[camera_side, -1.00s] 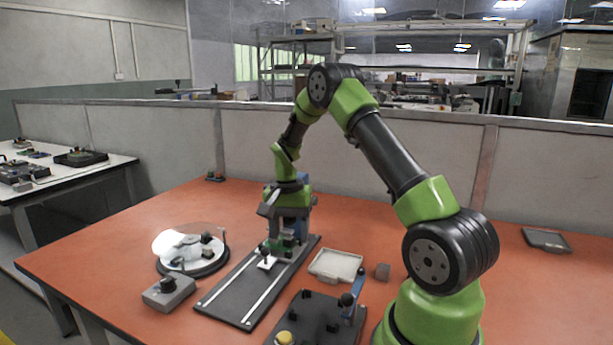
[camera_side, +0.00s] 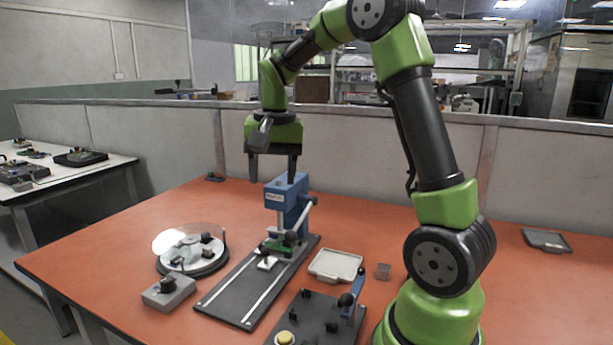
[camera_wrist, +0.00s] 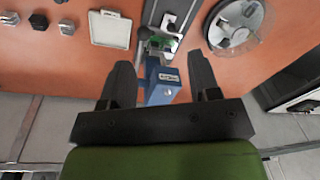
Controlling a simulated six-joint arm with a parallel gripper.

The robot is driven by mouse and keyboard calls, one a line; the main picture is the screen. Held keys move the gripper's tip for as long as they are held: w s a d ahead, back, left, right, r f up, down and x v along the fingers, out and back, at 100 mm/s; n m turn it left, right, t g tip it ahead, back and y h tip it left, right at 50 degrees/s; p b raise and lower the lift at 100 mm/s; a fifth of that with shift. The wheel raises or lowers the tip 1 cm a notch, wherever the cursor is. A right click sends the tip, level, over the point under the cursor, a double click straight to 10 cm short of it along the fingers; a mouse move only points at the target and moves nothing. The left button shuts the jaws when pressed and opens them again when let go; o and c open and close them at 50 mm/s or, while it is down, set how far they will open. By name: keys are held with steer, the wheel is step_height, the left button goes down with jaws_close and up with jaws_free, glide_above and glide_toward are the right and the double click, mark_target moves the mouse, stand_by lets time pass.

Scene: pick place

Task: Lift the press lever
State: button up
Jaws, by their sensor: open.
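The blue press (camera_side: 287,195) stands upright on a dark base plate with two light rails (camera_side: 258,286). Its grey lever (camera_side: 303,219) is on the right side of the press, slanting, with one end up to the right. My gripper (camera_side: 272,175) is above the press, pointing down, open and empty. Its right finger hangs close above the press top; whether they touch I cannot tell. In the wrist view the blue press (camera_wrist: 165,92) shows between the two open fingers of my gripper (camera_wrist: 160,65).
A round turntable with a clear cover (camera_side: 190,246) and a grey box with a knob (camera_side: 168,291) are at left. The table's right side is mostly clear.

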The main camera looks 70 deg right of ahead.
steer(key=s+a+r+n+t+y, duration=0.1)
steer(key=s+a+r+n+t, duration=0.1)
steer(key=s+a, duration=0.4)
steer(key=s+a+r+n+t+y, duration=0.1)
steer(key=s+a+r+n+t, duration=0.2)
steer(key=s+a+n, duration=0.2)
steer(key=shift+s+a+r+n+t, duration=0.25)
steer(key=shift+s+a, duration=0.8)
steer(key=shift+a, duration=0.9)
